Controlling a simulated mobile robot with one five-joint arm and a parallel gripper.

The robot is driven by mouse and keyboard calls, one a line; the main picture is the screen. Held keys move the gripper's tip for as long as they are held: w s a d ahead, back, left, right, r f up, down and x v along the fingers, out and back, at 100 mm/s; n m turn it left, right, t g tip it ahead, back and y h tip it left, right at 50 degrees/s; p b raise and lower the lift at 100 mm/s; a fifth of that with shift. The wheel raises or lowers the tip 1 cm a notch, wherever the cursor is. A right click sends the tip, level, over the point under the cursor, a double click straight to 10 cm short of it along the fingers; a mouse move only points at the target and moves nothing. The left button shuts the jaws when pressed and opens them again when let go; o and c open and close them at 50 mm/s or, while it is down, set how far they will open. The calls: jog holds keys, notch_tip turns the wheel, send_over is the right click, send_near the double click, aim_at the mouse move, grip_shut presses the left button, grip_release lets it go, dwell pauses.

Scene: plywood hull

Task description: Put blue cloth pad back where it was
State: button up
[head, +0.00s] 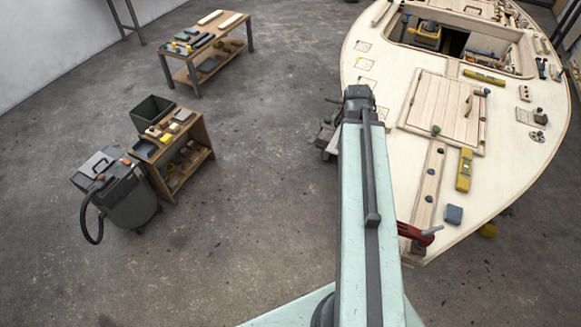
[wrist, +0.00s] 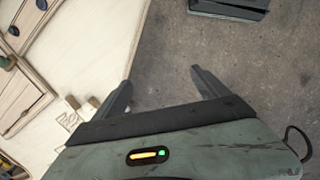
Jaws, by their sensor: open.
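A small blue-grey pad (head: 453,214), which looks like the blue cloth pad, lies on the pale deck near the rounded end of the hull (head: 400,150). It does not show in the wrist view. My gripper (wrist: 160,78) is open, with its two dark fingers apart and nothing between them. It hangs by the hull's edge, with pale deck to its left and grey floor beneath and to its right. In the head view the gripper is mostly hidden behind my arm, well away from the pad.
A yellow level (head: 464,170) and a red-handled clamp (head: 420,233) are near the pad. A hatch panel (head: 443,112) lies farther back. Two workbenches (head: 205,45) (head: 185,150) and a grey vacuum (head: 128,198) stand left. Open floor (head: 260,200) lies between.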

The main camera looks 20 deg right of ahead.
jog(key=w+a+m, duration=0.2)
jog(key=w+a, duration=0.1)
jog(key=a, duration=1.2)
jog(key=w+a+m+y, duration=0.1)
jog(key=w+a+m, duration=0.1)
jog(key=a, duration=1.3)
jog(key=shift+w+a+t+y, duration=0.3)
jog(key=shift+w+a, duration=0.1)
jog(key=shift+w, duration=0.5)
jog(key=shift+f, duration=0.1)
